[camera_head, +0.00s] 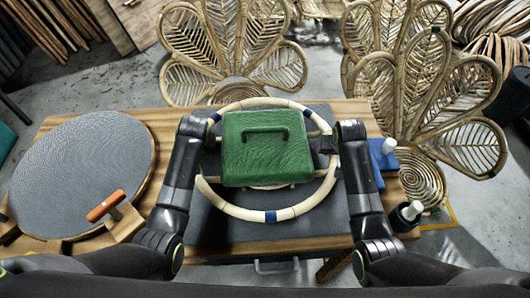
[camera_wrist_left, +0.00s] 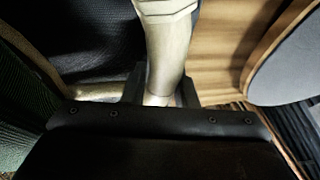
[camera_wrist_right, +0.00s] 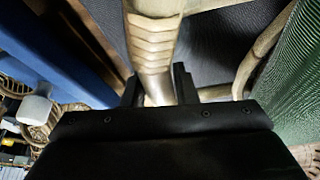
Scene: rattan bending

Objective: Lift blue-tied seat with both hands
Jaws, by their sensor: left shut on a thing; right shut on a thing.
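The seat is a pale rattan ring (camera_head: 239,213) with blue ties (camera_head: 270,216), in the middle of the workbench in the head view. A green block with a dark handle (camera_head: 265,160) sits within the ring and hides its middle. My left gripper (camera_head: 205,138) is at the ring's left side; in the left wrist view its fingers (camera_wrist_left: 160,85) are shut around the pale rattan pole (camera_wrist_left: 167,40). My right gripper (camera_head: 328,142) is at the ring's right side; in the right wrist view its fingers (camera_wrist_right: 157,88) are shut around the rattan (camera_wrist_right: 153,45). I cannot tell whether the ring touches the mat.
A dark mat (camera_head: 225,232) lies on the wooden bench (camera_head: 75,128). A round grey panel (camera_head: 80,175) and an orange-handled tool (camera_head: 105,206) are at left. A blue box (camera_head: 382,156) and a bottle (camera_head: 406,215) are at right. Rattan chair backs (camera_head: 232,52) stand behind.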

